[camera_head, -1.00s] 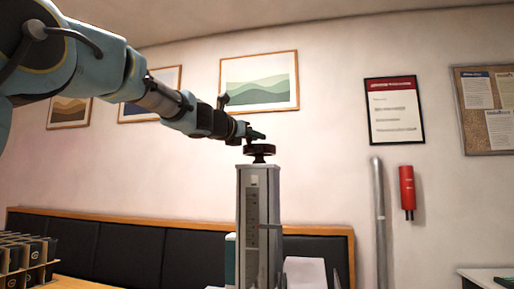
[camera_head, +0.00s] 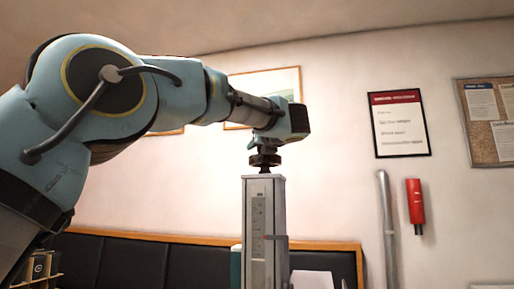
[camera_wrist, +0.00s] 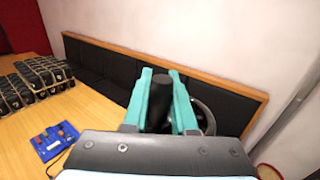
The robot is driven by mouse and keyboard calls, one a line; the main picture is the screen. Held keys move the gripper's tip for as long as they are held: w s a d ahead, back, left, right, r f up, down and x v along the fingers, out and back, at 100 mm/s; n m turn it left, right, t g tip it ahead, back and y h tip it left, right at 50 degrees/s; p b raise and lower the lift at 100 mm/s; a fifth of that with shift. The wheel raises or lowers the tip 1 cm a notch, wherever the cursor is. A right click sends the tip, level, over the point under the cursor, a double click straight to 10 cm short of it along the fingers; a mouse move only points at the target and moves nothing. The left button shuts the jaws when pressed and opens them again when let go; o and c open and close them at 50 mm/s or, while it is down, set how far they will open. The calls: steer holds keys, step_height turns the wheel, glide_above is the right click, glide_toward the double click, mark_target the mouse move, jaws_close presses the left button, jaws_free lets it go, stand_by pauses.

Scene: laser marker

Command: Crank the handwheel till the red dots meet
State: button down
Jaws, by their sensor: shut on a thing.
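The black handwheel (camera_head: 265,160) sits on top of a grey column (camera_head: 264,220) that has a scale and a small red pointer (camera_head: 276,237). My gripper (camera_wrist: 162,98) has its teal fingers on either side of the dark crank handle (camera_wrist: 160,103) and is shut on it. Part of the handwheel's rim (camera_wrist: 207,116) shows to the right of the fingers in the wrist view. In the head view my wrist covers the area just above the wheel. I cannot see the red dots in either current view.
A blue tray with small coloured parts (camera_wrist: 54,141) lies on the wooden table (camera_wrist: 95,112). Racks of dark items (camera_wrist: 35,80) stand at the left. A black padded bench (camera_wrist: 100,62) runs along the wall behind. A red cylinder (camera_head: 415,201) hangs on the wall.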

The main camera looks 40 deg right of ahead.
steer(key=n+y, duration=0.1)
steer(key=n+t+y+p, duration=0.1)
steer(key=y+p, duration=0.1)
steer(key=y, duration=0.1)
steer(key=shift+s+r+n, duration=0.35)
steer(key=shift+n, duration=0.05)
steer(key=n+y+p, duration=0.1)
steer(key=y+p, duration=0.1)
steer(key=n+y+p, duration=0.1)
steer(key=y, duration=0.1)
steer(key=shift+s+a+r+n+t+p, duration=0.15)
steer(key=shift+n+t+p, duration=0.15)
steer(key=shift+p, duration=0.05)
steer(key=n+y+p, duration=0.1)
steer(key=p, duration=0.1)
steer(key=n+y+p, duration=0.1)
steer(key=y, duration=0.1)
steer(key=y+p, duration=0.1)
steer(key=p, duration=0.1)
steer(key=shift+s+a+n+g+y+p, duration=0.1)
steer(key=shift+s+n+g+y+p, duration=0.2)
steer(key=shift+n+g+p, duration=0.1)
steer(key=shift+n+y+p, duration=0.3)
steer(key=shift+y+p, duration=0.2)
steer(key=shift+p, duration=0.15)
steer(key=shift+a+f+g+y+p, duration=0.1)
steer(key=shift+f+g+y+p, duration=0.2)
steer(key=shift+p, duration=0.1)
